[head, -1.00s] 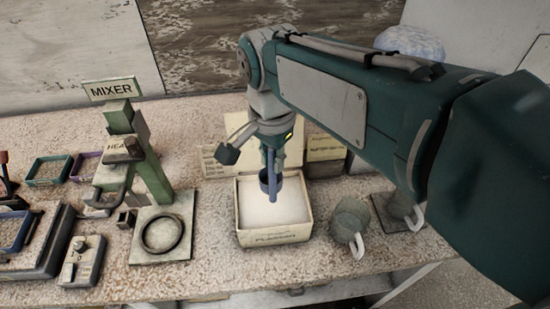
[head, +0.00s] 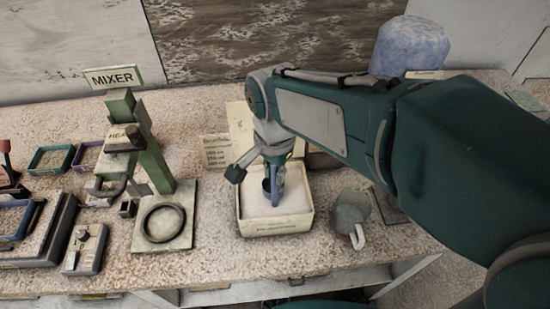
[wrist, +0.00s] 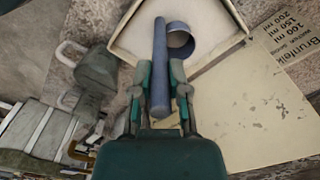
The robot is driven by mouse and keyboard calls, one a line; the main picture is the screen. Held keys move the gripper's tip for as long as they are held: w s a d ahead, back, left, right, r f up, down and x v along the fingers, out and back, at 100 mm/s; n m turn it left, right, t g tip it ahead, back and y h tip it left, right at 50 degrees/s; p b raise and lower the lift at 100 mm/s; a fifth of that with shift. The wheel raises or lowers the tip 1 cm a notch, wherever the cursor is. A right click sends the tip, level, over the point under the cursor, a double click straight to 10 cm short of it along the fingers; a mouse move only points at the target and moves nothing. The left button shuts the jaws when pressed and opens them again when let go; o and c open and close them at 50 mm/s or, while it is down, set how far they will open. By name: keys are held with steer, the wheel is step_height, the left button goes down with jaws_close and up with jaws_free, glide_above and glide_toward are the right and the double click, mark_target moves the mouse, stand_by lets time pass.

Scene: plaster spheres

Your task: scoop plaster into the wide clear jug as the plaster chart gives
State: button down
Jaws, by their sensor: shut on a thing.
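My gripper (head: 272,158) is shut on the handle of a blue scoop (wrist: 160,55), which hangs with its round cup downward at the plaster box. The cream box (head: 275,231), labelled PLASTER, holds pale powder, and its lid stands open behind. Whether the cup touches the powder or holds any is unclear. A greyish clear jug (head: 350,212) with a white handle stands right of the box; it also shows in the wrist view (wrist: 97,70). The plaster chart (head: 214,150) stands left of the lid; its ml lines show in the wrist view (wrist: 285,40).
A green mixer stand (head: 150,155) with a ringed base (head: 165,222) is left of the box. A control box (head: 85,248) and coloured trays (head: 50,160) lie farther left. A bluish sack (head: 410,48) is at back right. My arm covers the counter's right part.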

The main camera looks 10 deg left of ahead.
mark_target(274, 186)
steer(key=shift+f, duration=2.35)
steer(key=shift+r, duration=5)
steer(key=shift+s, duration=0.1)
